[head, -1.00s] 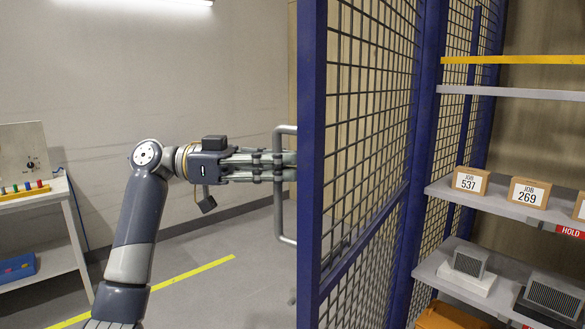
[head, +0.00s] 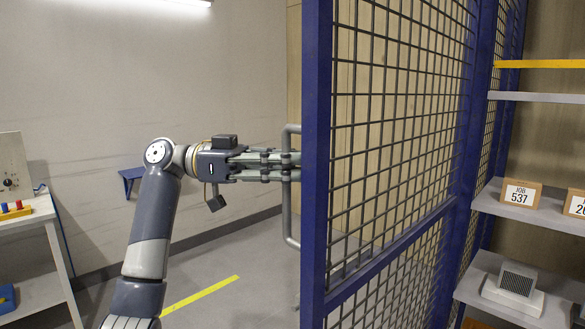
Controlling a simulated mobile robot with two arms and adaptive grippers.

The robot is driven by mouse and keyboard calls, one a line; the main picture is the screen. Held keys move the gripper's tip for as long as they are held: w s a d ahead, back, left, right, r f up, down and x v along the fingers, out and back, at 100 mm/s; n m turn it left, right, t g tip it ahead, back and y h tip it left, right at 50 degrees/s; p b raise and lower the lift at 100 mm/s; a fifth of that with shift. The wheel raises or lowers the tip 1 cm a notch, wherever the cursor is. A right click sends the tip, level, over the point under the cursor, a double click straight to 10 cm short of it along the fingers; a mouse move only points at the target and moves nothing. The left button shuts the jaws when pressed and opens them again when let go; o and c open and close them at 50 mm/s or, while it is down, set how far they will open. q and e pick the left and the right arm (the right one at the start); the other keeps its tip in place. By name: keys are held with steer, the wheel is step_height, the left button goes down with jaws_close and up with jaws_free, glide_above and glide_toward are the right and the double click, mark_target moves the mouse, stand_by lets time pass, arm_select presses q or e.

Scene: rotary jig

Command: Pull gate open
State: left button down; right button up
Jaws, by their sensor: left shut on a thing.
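The gate (head: 316,150) is a blue frame with dark wire mesh, standing at the middle of the head view and reaching back to the right. A grey loop handle (head: 288,215) sticks out to the left of its edge post. My left gripper (head: 288,167) is shut on the handle's upright bar, with its fingers pointing right. The fingertips are partly hidden behind the gate's edge post. My right gripper is not in view.
At left is a white bench (head: 30,221). A small blue wall bracket (head: 131,178) and a yellow floor line (head: 202,293) lie beyond my arm.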

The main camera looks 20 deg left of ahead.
arm_select(q)
steer(key=shift+a+f, duration=0.1)
steer(key=shift+a, duration=0.05)
steer(key=c, duration=1.7)
jaws_free()
steer(key=shift+s, duration=0.1)
steer(key=shift+o, duration=0.3)
steer(key=shift+s+a, duration=0.15)
steer(key=shift+a, duration=0.05)
steer(key=v, duration=1.2)
